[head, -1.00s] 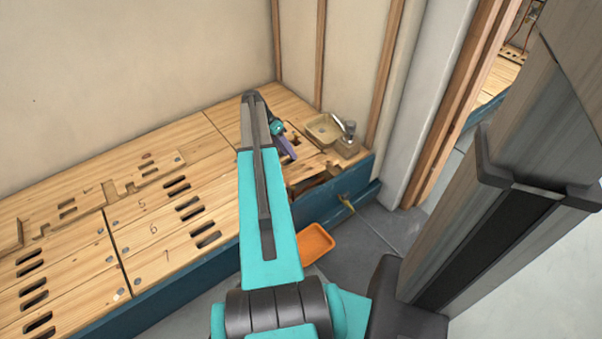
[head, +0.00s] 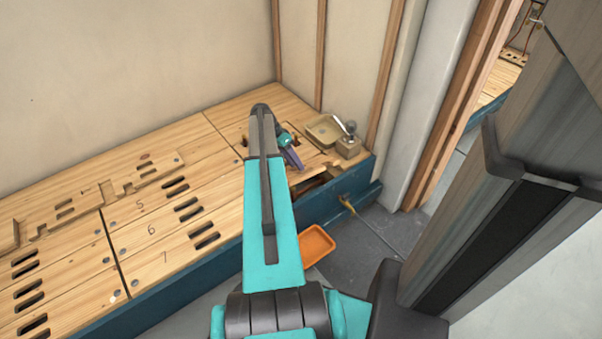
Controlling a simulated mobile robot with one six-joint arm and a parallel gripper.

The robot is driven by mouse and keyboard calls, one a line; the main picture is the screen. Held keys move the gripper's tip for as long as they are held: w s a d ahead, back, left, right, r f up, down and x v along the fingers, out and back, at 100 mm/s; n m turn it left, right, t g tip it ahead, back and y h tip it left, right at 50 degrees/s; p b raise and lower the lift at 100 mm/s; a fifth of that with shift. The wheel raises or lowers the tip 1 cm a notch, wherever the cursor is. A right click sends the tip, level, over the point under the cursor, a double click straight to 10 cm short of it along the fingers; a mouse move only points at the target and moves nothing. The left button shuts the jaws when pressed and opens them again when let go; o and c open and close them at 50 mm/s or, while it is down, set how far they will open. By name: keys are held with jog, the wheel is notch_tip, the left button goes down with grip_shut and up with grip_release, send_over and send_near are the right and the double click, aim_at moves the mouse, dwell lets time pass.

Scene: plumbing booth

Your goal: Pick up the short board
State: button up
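My arm reaches from the bottom of the head view to the right end of a wooden plank floor (head: 140,225). My gripper (head: 294,160), seen as a small purple shape past the teal wrist, points down over the planks near the small sink. It is too small and partly covered by my arm to tell whether its fingers are open or shut. A short length of light board (head: 318,162) lies just right of it, beside a dark opening (head: 308,184) at the front edge. I cannot tell whether the gripper touches it.
A small tan basin with a tap (head: 325,129) stands at the right end of the planks. An orange tray (head: 317,244) lies on the grey floor. A brass valve (head: 346,203) sticks out of the blue side panel (head: 190,272). Several slots and cutouts mark the planks.

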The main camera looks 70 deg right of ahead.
jog(key=shift+b+x, duration=1.05)
jog(key=shift+x, duration=1.25)
grip_shut()
